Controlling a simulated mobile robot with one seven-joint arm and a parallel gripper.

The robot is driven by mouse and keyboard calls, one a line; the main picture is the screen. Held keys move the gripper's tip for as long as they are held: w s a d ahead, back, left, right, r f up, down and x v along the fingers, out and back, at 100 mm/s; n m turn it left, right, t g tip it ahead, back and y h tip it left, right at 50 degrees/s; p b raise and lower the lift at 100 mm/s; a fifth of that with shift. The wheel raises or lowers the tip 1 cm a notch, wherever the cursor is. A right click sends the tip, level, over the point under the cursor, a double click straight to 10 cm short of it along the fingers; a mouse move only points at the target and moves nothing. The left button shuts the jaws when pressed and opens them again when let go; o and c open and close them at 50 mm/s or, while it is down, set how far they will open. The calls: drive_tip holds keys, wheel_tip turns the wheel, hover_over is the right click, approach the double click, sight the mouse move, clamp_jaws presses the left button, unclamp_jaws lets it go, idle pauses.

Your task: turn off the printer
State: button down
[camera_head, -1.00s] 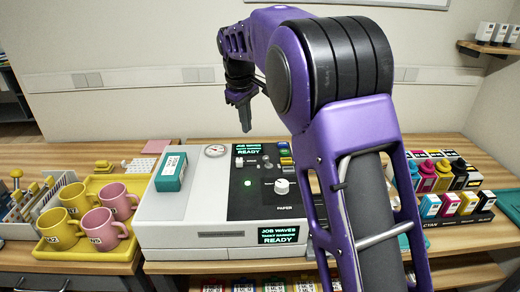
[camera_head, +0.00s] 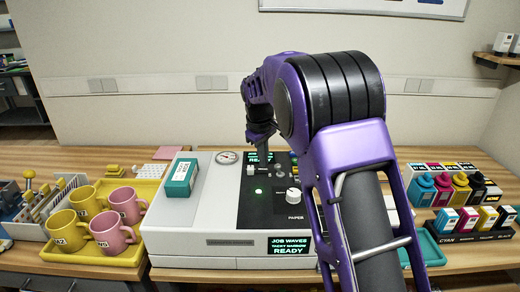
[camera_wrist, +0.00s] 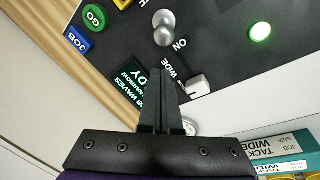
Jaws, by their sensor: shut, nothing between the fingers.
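The printer (camera_head: 190,225) is a pale grey machine with a black control panel (camera_head: 258,215) on top. A green lamp (camera_head: 258,191) glows on the panel, and the front display (camera_head: 288,245) reads READY. A silver toggle switch (camera_wrist: 164,28) stands on the panel with the word ON beside it. My gripper (camera_head: 263,162) is shut and empty, pointing down over the back of the panel. In the wrist view its fingertips (camera_wrist: 160,74) lie just below the toggle in the picture, near the small display (camera_wrist: 130,88); contact cannot be told.
A white slider knob (camera_wrist: 197,86) marked WIDE, GO and JOB buttons (camera_wrist: 94,17) and a white dial (camera_head: 293,195) share the panel. A teal box (camera_head: 182,177) lies on the printer's left. Yellow and pink mugs (camera_head: 113,235) stand left; ink bottles (camera_head: 455,190) stand right.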

drive_tip(key=shift+s+d+r, duration=0.3)
drive_tip(key=shift+s+d, duration=0.2)
drive_tip(key=shift+s, duration=0.05)
drive_tip(key=shift+s+d+r, duration=0.25)
drive_tip(key=shift+s+d, duration=0.25)
drive_tip(key=shift+s, duration=0.05)
drive_tip(key=shift+d+r+y, duration=0.25)
drive_tip(key=shift+d+y, duration=0.35)
drive_tip(key=shift+y, duration=0.6)
drive_tip(key=shift+d+m+y+b, duration=0.15)
drive_tip(key=shift+d+y+b, duration=0.35)
drive_tip(key=shift+y, duration=0.3)
drive_tip(key=shift+d+m+y+b, duration=0.15)
drive_tip(key=shift+d+y+b, duration=0.2)
drive_tip(key=shift+y+b, duration=0.35)
drive_tip(key=shift+a+r, duration=0.1)
drive_tip(key=shift+r, duration=0.15)
drive_tip(key=shift+r+p, duration=0.7)
